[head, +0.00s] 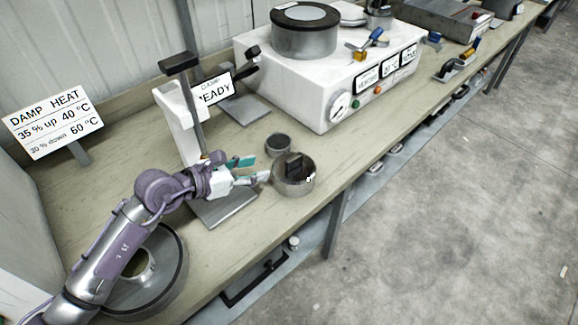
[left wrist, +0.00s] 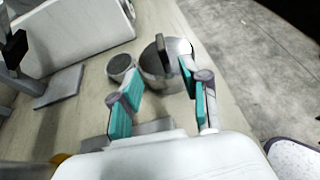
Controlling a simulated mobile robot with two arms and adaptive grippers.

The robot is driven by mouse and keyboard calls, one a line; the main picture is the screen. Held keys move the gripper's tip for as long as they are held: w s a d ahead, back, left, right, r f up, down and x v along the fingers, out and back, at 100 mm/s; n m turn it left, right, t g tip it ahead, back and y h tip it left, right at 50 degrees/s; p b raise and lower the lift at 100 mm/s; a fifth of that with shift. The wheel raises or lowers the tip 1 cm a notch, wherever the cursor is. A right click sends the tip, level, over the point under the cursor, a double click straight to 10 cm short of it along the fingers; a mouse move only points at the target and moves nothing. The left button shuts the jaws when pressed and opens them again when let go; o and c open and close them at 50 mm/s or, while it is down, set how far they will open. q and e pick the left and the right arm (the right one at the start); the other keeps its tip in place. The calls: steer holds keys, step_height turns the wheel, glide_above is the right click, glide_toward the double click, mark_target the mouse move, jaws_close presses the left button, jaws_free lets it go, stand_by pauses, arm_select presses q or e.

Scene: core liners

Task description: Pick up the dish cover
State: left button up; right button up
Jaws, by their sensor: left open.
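The dish cover (head: 294,168) shows as a round metal piece with a dark upright block-like handle, on a metal dish near the table's front edge. In the left wrist view the shiny cover (left wrist: 177,48) and its dark handle lie just beyond the fingers, partly behind the right one. My left gripper (head: 252,170) is open and empty, with its teal-padded fingers pointing at the dish from the left. In the left wrist view the gripper (left wrist: 160,78) has its fingers spread, short of the handle. My right gripper is not in view.
A small grey cup (head: 278,145) stands close behind the dish. A white stand (head: 180,120) with a flat metal base is behind my left wrist. A white machine (head: 340,85) stands farther back. A round dark-rimmed piece (head: 172,275) lies under my left arm.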

mark_target(292, 158)
arm_select(q)
steer(key=p+x, duration=0.1)
steer(key=x, duration=0.6)
steer(key=shift+w+d+r, duration=0.1)
steer(key=shift+d+r, duration=0.05)
steer(key=shift+d, duration=0.1)
steer(key=shift+w+d, duration=0.3)
steer(key=shift+d, duration=0.1)
steer(key=p+x, duration=0.1)
steer(key=x, duration=0.2)
steer(key=shift+w+d, duration=0.25)
steer(key=shift+w, duration=0.05)
steer(key=shift+w+d+f, duration=0.2)
steer(key=shift+d+f, duration=0.1)
steer(key=shift+f, duration=0.05)
steer(key=shift+a, duration=0.1)
jaws_close()
steer(key=shift+r, duration=0.1)
